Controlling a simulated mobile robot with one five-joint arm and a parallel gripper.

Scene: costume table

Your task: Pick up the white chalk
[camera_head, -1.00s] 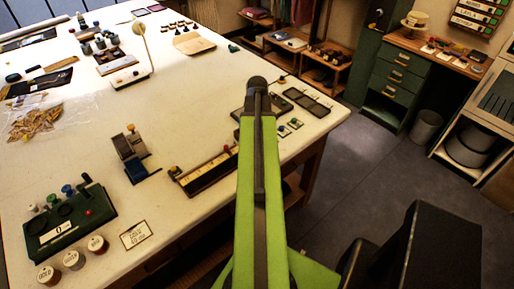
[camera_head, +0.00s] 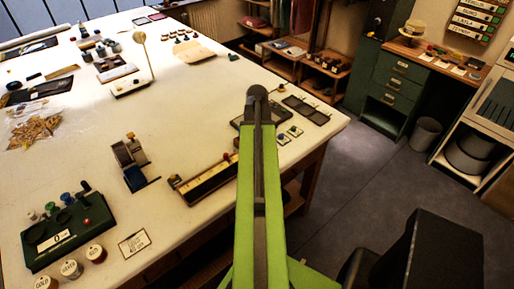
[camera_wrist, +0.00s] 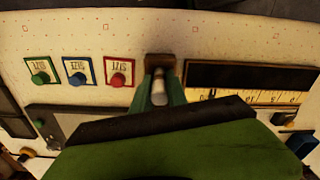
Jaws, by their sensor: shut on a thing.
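The white chalk (camera_wrist: 158,91) shows in the wrist view as a short pale cylinder between the two green fingers of my gripper (camera_wrist: 159,88). My gripper is shut on it. A small brown block (camera_wrist: 160,63) lies just beyond the fingertips; I cannot tell whether the chalk touches it. In the head view my own green arm reaches over the table's near right part and hides the gripper and the chalk.
Green, blue and red (camera_wrist: 118,79) pieces on small cards lie left of my gripper. A dark tray with a yellow measuring strip (camera_wrist: 245,98) lies close on its right. In the head view, the white table (camera_head: 200,110) has clear middle room and a right edge.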

